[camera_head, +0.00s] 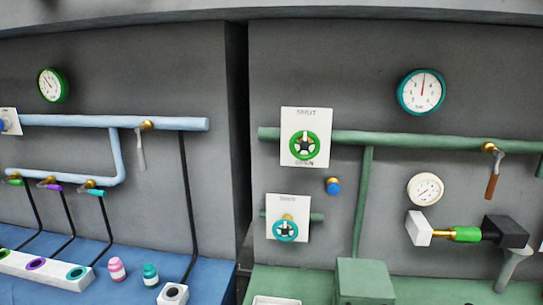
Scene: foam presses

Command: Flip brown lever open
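The brown lever (492,186) hangs down from a brass valve (489,148) on the right part of the horizontal green pipe (400,139). It points downward with a slight tilt, crosswise to the pipe. Its upper part is grey metal and its lower grip is brown. Neither of my grippers shows in the head view.
A teal gauge (421,92) is above the pipe. A green handwheel (304,146) is left. A green box (364,282) stands on the green bench.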

